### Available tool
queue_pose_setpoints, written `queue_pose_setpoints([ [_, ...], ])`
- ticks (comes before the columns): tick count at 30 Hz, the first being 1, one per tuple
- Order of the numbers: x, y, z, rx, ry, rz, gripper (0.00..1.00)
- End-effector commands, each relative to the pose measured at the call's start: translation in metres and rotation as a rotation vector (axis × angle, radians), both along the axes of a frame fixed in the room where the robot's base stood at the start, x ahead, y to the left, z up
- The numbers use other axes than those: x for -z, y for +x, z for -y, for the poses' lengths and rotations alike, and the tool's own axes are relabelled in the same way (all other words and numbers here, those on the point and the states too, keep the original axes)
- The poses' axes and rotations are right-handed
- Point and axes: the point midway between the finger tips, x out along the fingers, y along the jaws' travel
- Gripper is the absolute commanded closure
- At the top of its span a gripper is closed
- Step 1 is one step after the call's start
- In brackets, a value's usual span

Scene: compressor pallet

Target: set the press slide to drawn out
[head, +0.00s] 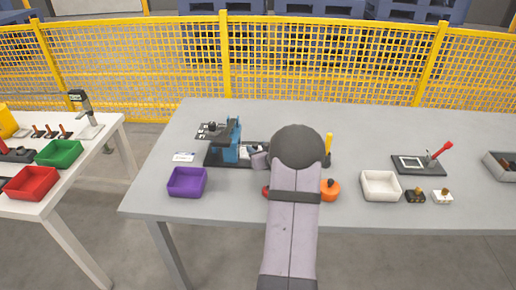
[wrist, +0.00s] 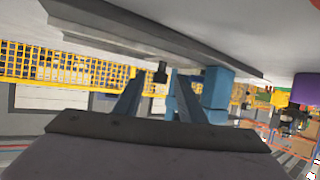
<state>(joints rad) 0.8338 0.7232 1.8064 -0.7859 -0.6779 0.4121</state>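The press (head: 231,150) stands on a dark base at the middle left of the table, with a blue body and a dark top. A small light part (head: 250,152) shows at its right, probably on the slide; how far the slide is drawn out I cannot tell. My gripper (head: 259,160) is just right of the press, partly hidden by my arm. In the wrist view, which looks upside down, my gripper (wrist: 157,97) has its two fingers apart. A small dark knob (wrist: 160,72) shows between and beyond them, apparently untouched. The blue press body (wrist: 217,88) is close to the right finger.
A purple bin (head: 187,182) stands in front of the press, and a white label (head: 184,157) lies to its left. An orange round object (head: 329,189) and a yellow-handled tool (head: 328,145) are beside my arm. A white tray (head: 381,186) stands further right. A yellow fence (head: 300,60) runs behind.

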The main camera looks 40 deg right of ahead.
Motion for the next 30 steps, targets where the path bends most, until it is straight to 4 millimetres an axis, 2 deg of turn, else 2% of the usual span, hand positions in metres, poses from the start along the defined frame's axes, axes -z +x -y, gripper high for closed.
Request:
queue_pose_setpoints([
  [5, 0.0, 0.0, 0.0, 0.0, 0.0, 0.0, 0.66],
  [9, 0.0, 0.0, 0.0, 0.0, 0.0, 0.0, 0.99],
  [16, -0.002, -0.005, 0.005, 0.003, 0.0, 0.0, 1.0],
  [24, -0.004, -0.043, 0.044, 0.006, -0.001, 0.0, 1.0],
  [30, -0.001, -0.049, 0.05, -0.001, 0.0, 0.002, 1.0],
])
